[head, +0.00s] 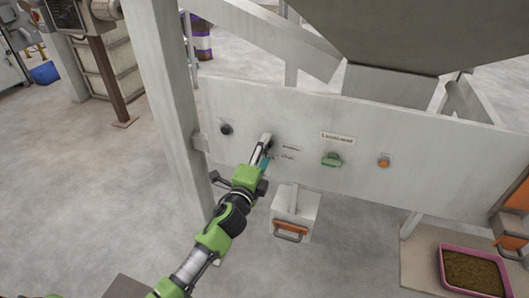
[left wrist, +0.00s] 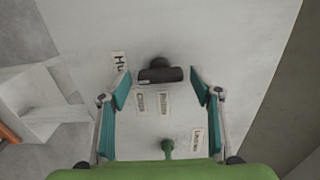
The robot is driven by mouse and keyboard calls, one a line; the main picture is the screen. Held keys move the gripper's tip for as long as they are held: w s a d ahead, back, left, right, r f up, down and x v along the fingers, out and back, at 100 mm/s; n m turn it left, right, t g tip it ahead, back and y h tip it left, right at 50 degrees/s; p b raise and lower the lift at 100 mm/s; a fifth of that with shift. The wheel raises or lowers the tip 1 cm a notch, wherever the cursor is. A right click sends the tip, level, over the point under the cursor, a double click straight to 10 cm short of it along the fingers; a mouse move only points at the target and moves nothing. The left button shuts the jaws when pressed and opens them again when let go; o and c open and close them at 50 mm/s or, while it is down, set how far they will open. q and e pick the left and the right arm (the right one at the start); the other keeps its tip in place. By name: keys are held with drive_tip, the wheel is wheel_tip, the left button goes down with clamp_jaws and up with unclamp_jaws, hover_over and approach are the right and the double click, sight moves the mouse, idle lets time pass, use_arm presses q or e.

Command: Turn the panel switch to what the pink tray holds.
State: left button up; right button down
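The panel switch, a black knob with a bar handle (left wrist: 160,74), lies between my left fingertips in the left wrist view, with a gap on both sides. The bar lies crosswise there. Small labels stand around it, one starting "Hu" (left wrist: 120,66) and two side by side (left wrist: 151,103). My left gripper (head: 265,139) is open at the panel (head: 440,160) and mostly hides this switch in the head view; it also shows in the left wrist view (left wrist: 161,80). The pink tray (head: 442,270), lower right, holds brownish-green granular material (head: 472,272). My right gripper is not in view.
Another round black knob (head: 226,129) is left of the gripper. A green knob (head: 332,160) under a label (head: 338,138) and an orange button (head: 384,162) are right. A white box with an orange handle (head: 291,230) sits below the panel. A post (head: 165,90) stands left.

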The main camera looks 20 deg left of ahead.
use_arm(q)
drive_tip(key=s, duration=1.2)
drive_tip(key=shift+a, duration=0.25)
drive_tip(key=s+a+f+n+g, duration=0.1)
drive_tip(key=s+f+n+g, duration=0.25)
drive_tip(key=f, duration=0.95)
drive_tip(key=s+f+n+g, duration=0.2)
drive_tip(key=s+f, duration=0.3)
drive_tip(key=f, duration=0.7)
drive_tip(key=s+a+f+n+g, duration=0.1)
drive_tip(key=s+f+n+g, duration=0.2)
drive_tip(key=f, duration=1)
drive_tip(key=s+f+n+g, duration=0.2)
drive_tip(key=s+f, duration=0.4)
drive_tip(key=s, duration=0.6)
drive_tip(key=s+a+f+n+g, duration=0.1)
drive_tip(key=s+f+n+g, duration=0.2)
drive_tip(key=s+f, duration=0.4)
drive_tip(key=s+f+n+g, duration=0.2)
drive_tip(key=s+f, duration=0.5)
drive_tip(key=s, duration=1)
drive_tip(key=shift+s+a+n+g+y, duration=0.25)
drive_tip(key=shift+n+g+y, duration=0.1)
drive_tip(key=shift+g, duration=0.4)
